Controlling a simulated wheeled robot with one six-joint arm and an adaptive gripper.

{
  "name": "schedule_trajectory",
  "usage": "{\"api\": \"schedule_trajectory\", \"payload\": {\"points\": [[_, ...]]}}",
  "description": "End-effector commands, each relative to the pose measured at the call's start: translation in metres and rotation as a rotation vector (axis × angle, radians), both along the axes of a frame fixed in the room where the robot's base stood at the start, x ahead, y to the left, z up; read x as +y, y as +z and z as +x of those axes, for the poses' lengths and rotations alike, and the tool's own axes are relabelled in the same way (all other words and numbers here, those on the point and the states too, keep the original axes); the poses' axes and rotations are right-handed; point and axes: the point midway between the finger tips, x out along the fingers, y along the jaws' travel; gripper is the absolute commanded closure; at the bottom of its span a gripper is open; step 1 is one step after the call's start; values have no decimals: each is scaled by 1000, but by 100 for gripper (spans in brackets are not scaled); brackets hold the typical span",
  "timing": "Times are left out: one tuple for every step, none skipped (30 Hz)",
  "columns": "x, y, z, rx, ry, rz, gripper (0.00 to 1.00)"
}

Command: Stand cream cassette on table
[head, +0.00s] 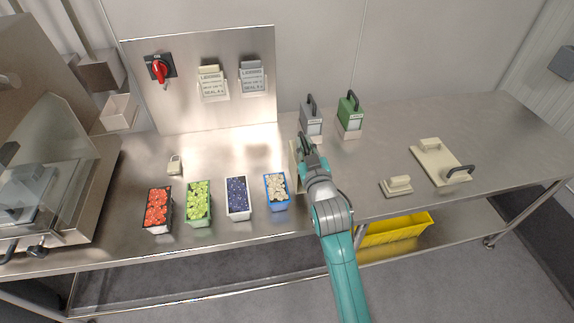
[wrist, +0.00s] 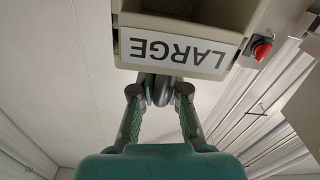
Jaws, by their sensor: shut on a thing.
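The cream cassette (wrist: 185,32) fills the top of the wrist view, with a white label reading "LARGE" upside down in that picture. My gripper (wrist: 160,88) is shut on the cassette's dark handle. In the head view my gripper (head: 306,142) is over the middle of the steel table (head: 240,148), just in front of the grey cassette. Only a narrow cream strip of the held cassette (head: 293,158) shows there, left of my gripper; the rest is hidden. I cannot tell whether it touches the table.
A grey cassette (head: 311,119) and a green cassette (head: 350,112) stand behind. Several punnets, including a blueberry one (head: 237,196), line the front left.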

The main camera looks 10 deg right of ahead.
Motion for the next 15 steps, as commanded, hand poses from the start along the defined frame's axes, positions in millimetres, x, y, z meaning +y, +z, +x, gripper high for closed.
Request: {"api": "schedule_trajectory", "payload": {"points": [[0,-8,0,0,0,0,100],[0,-12,0,0,0,0,100],[0,-16,0,-2,-1,0,100],[0,-19,0,-3,0,0,100],[0,-21,0,-2,-1,0,100],[0,-23,0,-2,-1,0,100],[0,-25,0,-2,-1,0,100],[0,-26,0,-2,-1,0,100],[0,-29,0,-3,0,0,100],[0,-31,0,-2,-1,0,100],[0,-34,0,-1,0,0,100],[0,-39,0,-1,0,0,100],[0,-43,0,-1,0,0,100],[0,-48,0,0,0,0,100],[0,-53,0,-1,0,0,100]]}}
